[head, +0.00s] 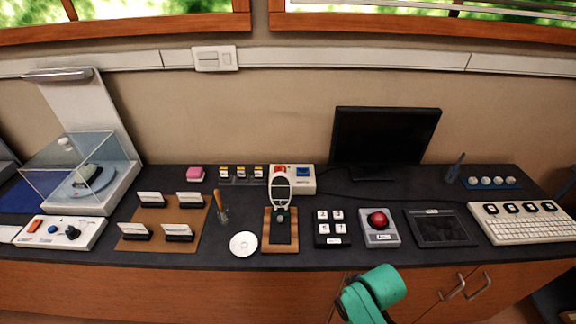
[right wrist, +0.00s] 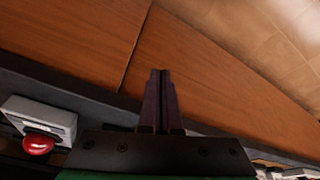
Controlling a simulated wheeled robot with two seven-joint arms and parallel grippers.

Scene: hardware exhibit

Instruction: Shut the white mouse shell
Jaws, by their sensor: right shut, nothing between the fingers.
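The white mouse shell (head: 281,205) stands raised, tilted up on end above a dark body on a small wooden stand (head: 267,243) at mid-counter. The mouse is not in that view. My left gripper is not in view.
Right of the mouse are a switch block (head: 332,240), a red button box (head: 380,238), which also shows in the wrist view (right wrist: 38,143), and a tablet (head: 440,230). A monitor (head: 385,135) stands behind.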

